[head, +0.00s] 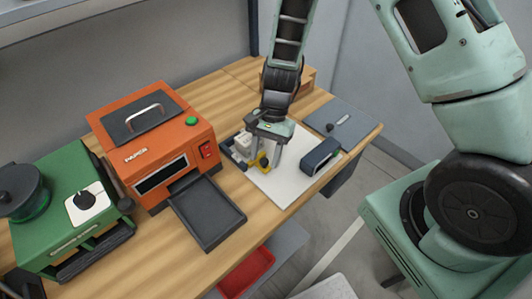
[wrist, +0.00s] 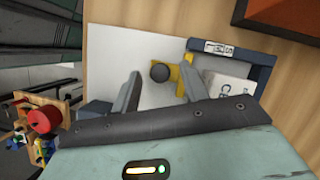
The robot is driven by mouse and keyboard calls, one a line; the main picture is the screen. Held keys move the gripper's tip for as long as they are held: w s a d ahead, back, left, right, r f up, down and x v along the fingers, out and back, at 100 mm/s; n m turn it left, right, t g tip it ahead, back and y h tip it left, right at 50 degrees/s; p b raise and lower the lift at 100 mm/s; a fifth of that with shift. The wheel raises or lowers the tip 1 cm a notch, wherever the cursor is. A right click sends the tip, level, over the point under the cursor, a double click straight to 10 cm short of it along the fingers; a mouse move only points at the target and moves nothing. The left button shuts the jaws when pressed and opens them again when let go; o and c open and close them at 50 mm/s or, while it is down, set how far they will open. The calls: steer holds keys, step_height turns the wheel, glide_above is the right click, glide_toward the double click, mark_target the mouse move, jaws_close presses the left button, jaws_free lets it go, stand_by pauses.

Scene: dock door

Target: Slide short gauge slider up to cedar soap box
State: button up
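The short gauge slider is a yellow piece (wrist: 186,72) with a dark round knob (wrist: 159,73); its yellow part also shows in the head view (head: 263,160). The cedar soap box (wrist: 228,89) is a pale box whose visible lettering starts with "CE", partly hidden by my gripper; it also shows in the head view (head: 243,142). It sits inside a dark blue corner frame (wrist: 232,51), beside the yellow piece. My gripper (wrist: 157,85) is open above the white board, with the knob appearing between its fingers. I cannot tell whether the fingers touch it.
The white board (head: 285,180) lies on the wooden table. A dark blue block (head: 320,156) stands at its right edge, near a grey plate (head: 343,122). An orange machine (head: 150,140) with a dark tray (head: 207,212) and a green machine (head: 70,215) stand left.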

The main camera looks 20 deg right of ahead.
steer(key=b+v, duration=0.2)
steer(key=v, duration=1.5)
steer(key=shift+w+r, duration=0.15)
steer(key=shift+d, duration=0.1)
